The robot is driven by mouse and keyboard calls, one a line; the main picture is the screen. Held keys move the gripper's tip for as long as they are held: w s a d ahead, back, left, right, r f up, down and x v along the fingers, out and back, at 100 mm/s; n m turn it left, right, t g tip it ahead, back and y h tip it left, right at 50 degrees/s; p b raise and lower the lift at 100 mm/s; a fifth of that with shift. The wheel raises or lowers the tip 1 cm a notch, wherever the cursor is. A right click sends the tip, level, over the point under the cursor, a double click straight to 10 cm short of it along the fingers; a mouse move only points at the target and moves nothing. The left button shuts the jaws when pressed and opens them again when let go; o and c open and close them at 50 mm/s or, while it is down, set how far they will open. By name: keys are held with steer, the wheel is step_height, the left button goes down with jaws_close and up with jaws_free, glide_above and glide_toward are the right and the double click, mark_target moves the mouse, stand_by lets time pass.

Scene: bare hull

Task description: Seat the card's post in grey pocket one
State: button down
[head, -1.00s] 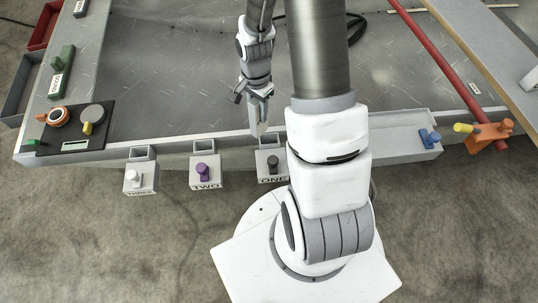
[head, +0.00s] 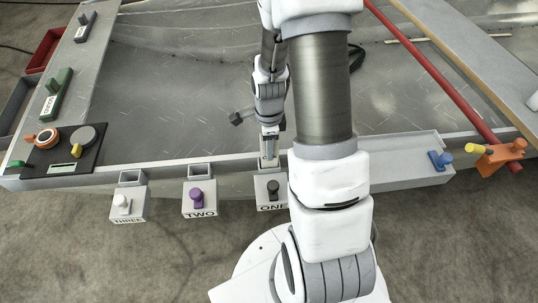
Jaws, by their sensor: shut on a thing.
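My gripper (head: 269,129) is shut on the card (head: 269,150), a pale grey upright piece below the fingers. It is directly above and behind the box labelled ONE (head: 270,193), which has a black knob. The card covers where the open pocket of ONE would show, and its lower end is near the hull's front edge. I cannot tell whether the post is in the pocket or just above it. Boxes TWO (head: 200,203), with a purple knob, and THREE (head: 128,207), with a white knob, hang to the left, each with an open grey pocket behind it.
My arm hides the area right of ONE. A grey tray (head: 400,160) with a blue piece (head: 440,160) and an orange clamp (head: 502,155) on a red pole (head: 430,65) lie at right. A black panel (head: 62,152) with dials sits at left.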

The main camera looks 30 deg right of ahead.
steer(key=shift+f+b, duration=0.35)
steer(key=shift+f, duration=1.15)
steer(key=shift+f, duration=0.1)
steer(key=shift+f, duration=0.15)
steer(key=c, duration=0.5)
jaws_free()
